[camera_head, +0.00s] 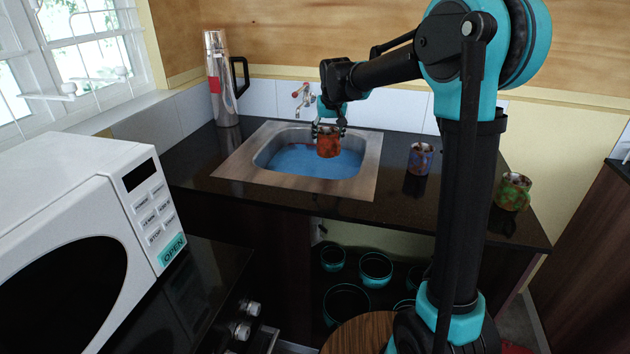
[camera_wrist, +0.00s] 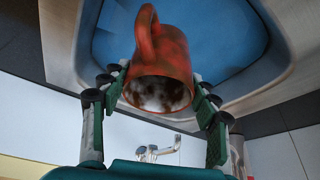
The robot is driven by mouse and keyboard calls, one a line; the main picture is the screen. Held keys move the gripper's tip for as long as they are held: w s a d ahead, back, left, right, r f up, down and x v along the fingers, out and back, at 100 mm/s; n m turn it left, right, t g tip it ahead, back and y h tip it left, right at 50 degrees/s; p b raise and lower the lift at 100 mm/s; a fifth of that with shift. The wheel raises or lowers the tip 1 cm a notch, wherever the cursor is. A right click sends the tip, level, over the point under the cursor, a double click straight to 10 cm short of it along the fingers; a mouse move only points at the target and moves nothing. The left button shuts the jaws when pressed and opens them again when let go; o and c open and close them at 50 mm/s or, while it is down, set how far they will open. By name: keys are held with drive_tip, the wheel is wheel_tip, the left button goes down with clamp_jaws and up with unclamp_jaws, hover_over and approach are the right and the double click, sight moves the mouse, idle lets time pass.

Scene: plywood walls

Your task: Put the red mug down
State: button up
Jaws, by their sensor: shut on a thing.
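The red mug (camera_head: 328,144) is over the blue-bottomed sink (camera_head: 372,165), held by my gripper (camera_head: 328,130). In the wrist view the red mug (camera_wrist: 172,58) sits between the two green-padded fingers of my gripper (camera_wrist: 160,95). Its handle points away from the gripper and its open, stained mouth faces the camera. The sink's blue inside (camera_wrist: 225,35) lies behind it. I cannot tell whether the mug's bottom touches the sink.
A tall metal flask (camera_head: 220,85) stands at the back left. A faucet (camera_head: 303,92) rises behind the sink. A white microwave (camera_head: 85,230) fills the left front.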

sight(330, 157)
wheel_tip(330, 157, down, 17)
drive_tip(key=shift+f, duration=0.1)
idle(0.4)
drive_tip(key=o, duration=1.4)
drive_tip(key=shift+c, duration=0.2)
drive_tip(key=v, duration=1.2)
drive_tip(key=shift+d, duration=0.1)
